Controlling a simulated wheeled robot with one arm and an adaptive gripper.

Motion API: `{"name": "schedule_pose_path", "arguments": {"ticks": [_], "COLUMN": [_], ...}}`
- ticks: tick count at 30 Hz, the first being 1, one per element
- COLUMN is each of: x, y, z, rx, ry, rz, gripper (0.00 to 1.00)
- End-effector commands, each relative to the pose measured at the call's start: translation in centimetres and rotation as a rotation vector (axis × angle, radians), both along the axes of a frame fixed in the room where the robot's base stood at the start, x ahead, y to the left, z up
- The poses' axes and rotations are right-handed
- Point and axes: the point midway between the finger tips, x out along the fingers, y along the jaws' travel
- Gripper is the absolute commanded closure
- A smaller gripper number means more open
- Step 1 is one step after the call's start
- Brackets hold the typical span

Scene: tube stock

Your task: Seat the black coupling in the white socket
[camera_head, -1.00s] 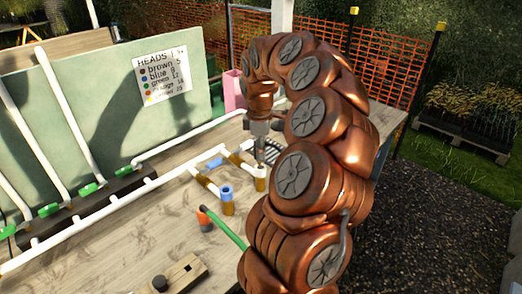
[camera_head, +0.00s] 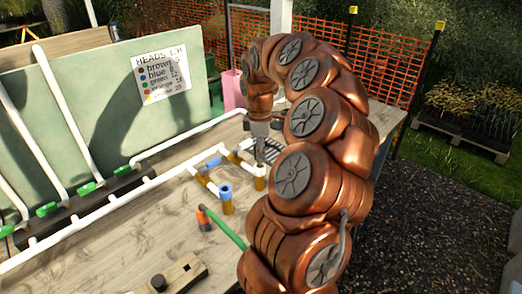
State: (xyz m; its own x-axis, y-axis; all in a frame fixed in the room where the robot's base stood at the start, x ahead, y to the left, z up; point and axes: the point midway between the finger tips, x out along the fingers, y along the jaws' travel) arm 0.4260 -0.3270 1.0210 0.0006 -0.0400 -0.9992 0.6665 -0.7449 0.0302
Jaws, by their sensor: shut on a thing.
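My gripper (camera_head: 261,153) points down just above the white socket (camera_head: 260,171), which tops a brown post on the bench. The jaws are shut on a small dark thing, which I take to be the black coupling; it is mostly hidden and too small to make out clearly. I cannot tell whether it touches the socket or sits inside it. My arm arches over from the right and covers the bench behind and to the right of the socket.
A blue-topped post (camera_head: 226,194) and an orange fitting with a green hose (camera_head: 205,217) stand in front. A wooden block (camera_head: 185,270) with a black round piece (camera_head: 158,283) lies near the front. White pipes (camera_head: 90,215) run at left. The front-left bench is mostly clear.

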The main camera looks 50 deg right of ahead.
Motion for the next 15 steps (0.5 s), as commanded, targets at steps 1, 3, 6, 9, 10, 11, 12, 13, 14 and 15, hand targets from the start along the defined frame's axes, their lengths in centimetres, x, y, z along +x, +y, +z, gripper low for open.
{"name": "schedule_pose_path", "arguments": {"ticks": [1, 3, 6, 9, 10, 11, 12, 13, 14, 15], "x": [-0.01, -0.01, -0.01, -0.01, -0.01, -0.01, -0.01, -0.01, -0.01, -0.01], "y": [-0.01, -0.02, -0.02, -0.03, -0.03, -0.02, -0.02, -0.03, -0.03, -0.03], "z": [-0.13, -0.25, -0.41, -0.57, -0.62, -0.67, -0.73, -0.78, -0.82, -0.89], "rx": [0.0, 0.0, 0.0, 0.0, 0.0, 0.0, 0.0, 0.0, -0.001, 0.0], "ry": [0.0, 0.0, 0.0, 0.0, 0.0, 0.0, 0.0, 0.0, -0.001, 0.0], "rz": [0.0, 0.0, -0.001, -0.001, -0.001, -0.001, -0.001, -0.001, -0.001, -0.001], "gripper": [0.99, 0.99, 0.99, 0.99, 0.99, 0.99, 0.99, 0.99, 0.99, 0.99]}}
